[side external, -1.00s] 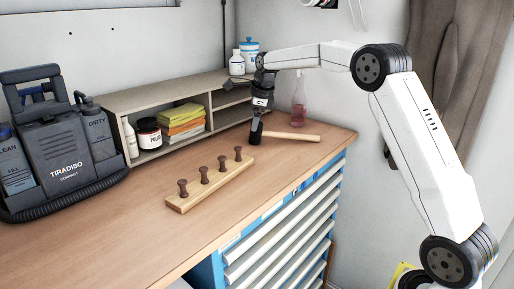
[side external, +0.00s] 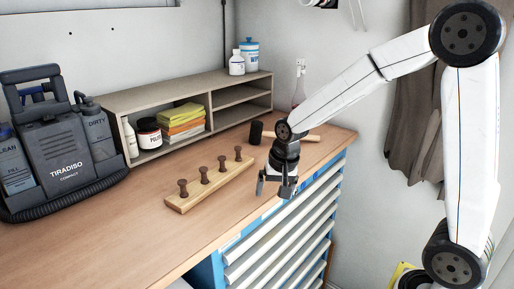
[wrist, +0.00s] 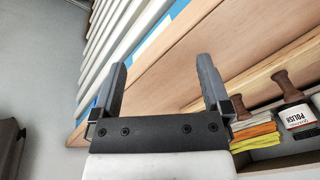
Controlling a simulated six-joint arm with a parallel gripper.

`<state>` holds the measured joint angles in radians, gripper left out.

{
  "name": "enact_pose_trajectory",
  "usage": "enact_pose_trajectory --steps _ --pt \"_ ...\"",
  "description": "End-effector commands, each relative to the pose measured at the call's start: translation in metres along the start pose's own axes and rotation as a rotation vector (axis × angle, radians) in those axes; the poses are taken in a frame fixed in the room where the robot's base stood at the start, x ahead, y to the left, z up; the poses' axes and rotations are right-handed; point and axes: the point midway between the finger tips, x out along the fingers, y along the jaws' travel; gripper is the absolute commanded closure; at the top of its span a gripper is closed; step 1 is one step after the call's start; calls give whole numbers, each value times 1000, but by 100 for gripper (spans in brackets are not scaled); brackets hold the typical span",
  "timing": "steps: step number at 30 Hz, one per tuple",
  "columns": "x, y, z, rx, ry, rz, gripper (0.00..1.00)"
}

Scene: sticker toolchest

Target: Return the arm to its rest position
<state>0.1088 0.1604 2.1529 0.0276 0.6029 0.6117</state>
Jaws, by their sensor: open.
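My gripper (side external: 275,188) is open and empty in the side external view, above the front edge of the workbench (side external: 120,225). In the wrist view my gripper (wrist: 162,85) shows two spread fingers with nothing between them. A hammer lies on the bench behind my gripper. Its dark head (side external: 255,133) and part of its light wooden handle (side external: 302,137) show, while my arm hides the middle of the handle. My gripper is apart from the hammer.
A wooden peg rack (side external: 215,183) with several brown pegs lies left of my gripper. A shelf unit (side external: 240,94) with cloths and bottles stands at the back. A black TIRADISO machine (side external: 65,150) is at left. Blue drawers (side external: 285,230) are below the bench edge.

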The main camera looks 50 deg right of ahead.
Motion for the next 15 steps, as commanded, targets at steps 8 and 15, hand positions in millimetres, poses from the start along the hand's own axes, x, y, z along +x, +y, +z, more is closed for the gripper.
enact_pose_trajectory --steps 8,15 --pt "15 28 69 -431 -6 -2 2" --pt "24 45 106 -692 1 -9 2"
